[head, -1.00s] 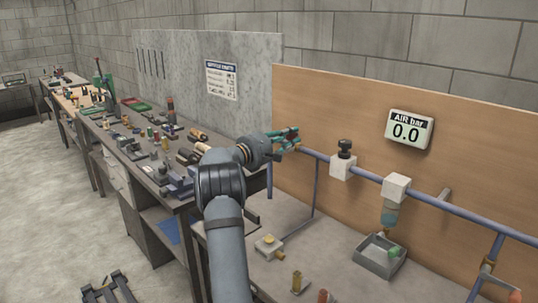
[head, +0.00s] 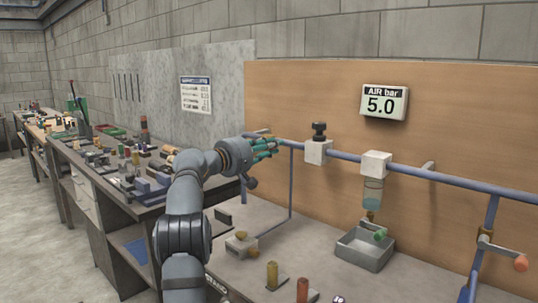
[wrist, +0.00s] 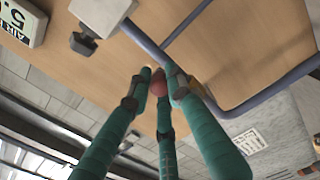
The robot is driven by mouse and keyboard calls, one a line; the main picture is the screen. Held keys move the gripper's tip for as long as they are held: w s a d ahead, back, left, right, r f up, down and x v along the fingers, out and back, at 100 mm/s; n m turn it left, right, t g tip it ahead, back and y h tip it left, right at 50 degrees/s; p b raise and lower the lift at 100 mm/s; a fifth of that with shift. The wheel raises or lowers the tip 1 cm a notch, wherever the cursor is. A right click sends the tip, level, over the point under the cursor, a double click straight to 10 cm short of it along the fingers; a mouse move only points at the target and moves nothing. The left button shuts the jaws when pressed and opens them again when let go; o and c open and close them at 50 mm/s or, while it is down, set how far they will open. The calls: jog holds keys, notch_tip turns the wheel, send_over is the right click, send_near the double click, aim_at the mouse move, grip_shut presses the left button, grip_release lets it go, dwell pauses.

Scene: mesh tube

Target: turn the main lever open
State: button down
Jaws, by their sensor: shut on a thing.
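My gripper (head: 274,146) is at the left end of the blue pipe (head: 340,155), in front of the wooden board. In the wrist view its green fingers (wrist: 157,80) are closed around a red knob (wrist: 159,88), which I take to be the end of the main lever. The lever's arm and pivot are mostly hidden behind the fingers, so its exact angle cannot be told. The air display (head: 384,103) on the board reads 5.0 bar; its edge also shows in the wrist view (wrist: 22,22).
A white block with a black knob (head: 319,150) sits on the pipe right of my gripper. Further right are a filter bowl (head: 372,193) over a grey tray (head: 364,251) and an orange-ended lever (head: 520,263). A cluttered bench (head: 95,180) stands left.

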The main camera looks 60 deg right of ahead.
jog(key=shift+s+f+m+b, duration=0.2)
jog(key=shift+f+m+b, duration=0.2)
jog(key=shift+m+b, duration=0.35)
jog(key=shift+f, duration=0.1)
jog(key=c, duration=1.7)
grip_release()
jog(key=shift+o, duration=0.6)
jog(key=shift+w, duration=0.1)
jog(key=v, duration=1.2)
